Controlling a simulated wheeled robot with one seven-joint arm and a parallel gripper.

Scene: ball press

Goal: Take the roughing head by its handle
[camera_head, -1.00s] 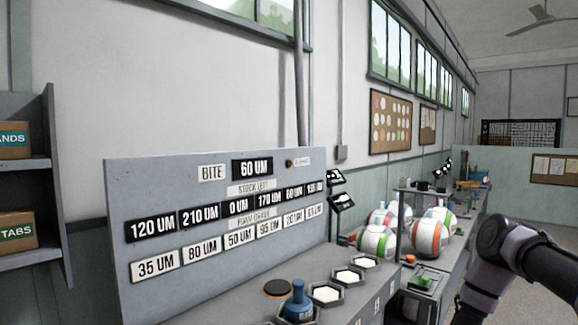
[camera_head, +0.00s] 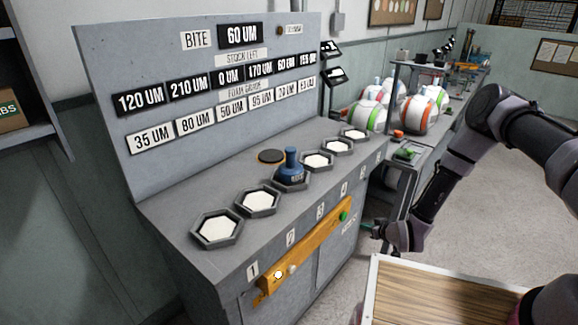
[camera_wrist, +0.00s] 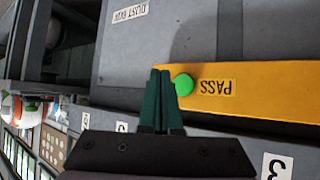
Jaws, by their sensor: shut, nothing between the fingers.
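The roughing head appears to be the dark blue piece with an upright knob-like handle (camera_head: 291,168). It stands in the third hexagonal holder from the left on the grey console in the head view, and its handle is free. My gripper (camera_head: 377,231) is low, in front of the console and right of the yellow bar, well away from the blue piece. In the wrist view my gripper's teal fingers (camera_wrist: 158,100) are together and empty, beside the green button (camera_wrist: 183,84). The blue piece is not in the wrist view.
White pads fill the other holders, such as the leftmost holder (camera_head: 217,231). A yellow bar (camera_head: 310,250) runs along the console front. A wood-topped surface (camera_head: 420,295) is at lower right. White, green and orange balls (camera_head: 418,115) stand on a bench behind.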

